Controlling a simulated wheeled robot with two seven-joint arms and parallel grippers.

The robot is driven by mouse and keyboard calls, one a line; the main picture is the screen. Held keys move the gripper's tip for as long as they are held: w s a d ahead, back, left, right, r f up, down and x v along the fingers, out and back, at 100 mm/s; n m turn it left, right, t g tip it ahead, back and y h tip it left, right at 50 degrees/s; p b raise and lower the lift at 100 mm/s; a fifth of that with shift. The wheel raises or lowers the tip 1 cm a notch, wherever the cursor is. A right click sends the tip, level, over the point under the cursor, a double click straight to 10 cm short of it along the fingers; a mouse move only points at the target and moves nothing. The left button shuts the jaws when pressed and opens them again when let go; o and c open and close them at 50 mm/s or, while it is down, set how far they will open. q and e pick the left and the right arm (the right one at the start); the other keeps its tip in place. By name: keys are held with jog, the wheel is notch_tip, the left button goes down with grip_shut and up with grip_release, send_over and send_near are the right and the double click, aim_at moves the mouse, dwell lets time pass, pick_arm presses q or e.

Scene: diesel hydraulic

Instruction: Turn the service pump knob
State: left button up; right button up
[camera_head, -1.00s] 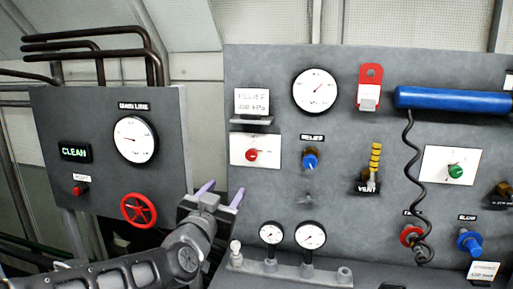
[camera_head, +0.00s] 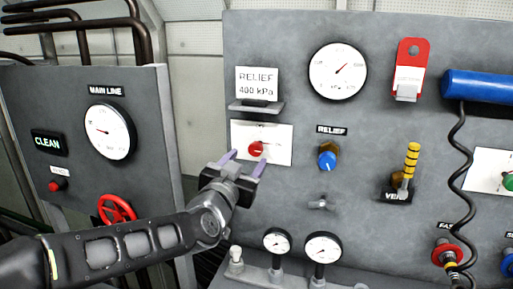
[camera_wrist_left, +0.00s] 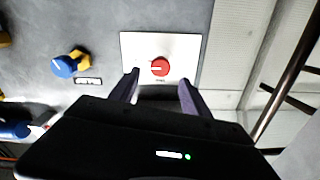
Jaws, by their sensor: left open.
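A red knob (camera_head: 256,149) sits on a white plate (camera_head: 279,146) on the grey panel, below the "RELIEF 400 kPa" card. The red knob (camera_wrist_left: 160,67) and its white plate (camera_wrist_left: 188,48) also show in the left wrist view, where small lettering under the knob is too small to read. My left gripper (camera_head: 246,161) is open, its two purple fingers pointing at the panel just below and in front of the knob. In the left wrist view the fingertips (camera_wrist_left: 159,78) stand on either side of the knob's lower edge, apart from it. My right gripper is out of view.
A blue relief knob (camera_head: 327,160) is right of the plate. A yellow-striped vent lever (camera_head: 411,163) and a blue cylinder (camera_head: 484,87) are farther right. Small gauges (camera_head: 322,247) stand below. A left panel holds a main line gauge (camera_head: 109,131) and red handwheel (camera_head: 117,209).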

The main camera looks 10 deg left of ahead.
aim_at(255, 149)
pick_arm(q)
jog(key=w, duration=0.2)
jog(key=w+p, duration=0.1)
jog(key=w, duration=0.3)
jog(key=shift+w+d+r+p, duration=0.1)
jog(key=shift+w+d+p, duration=0.2)
jog(key=shift+p, duration=0.1)
jog(key=shift+w, duration=0.6)
grip_shut()
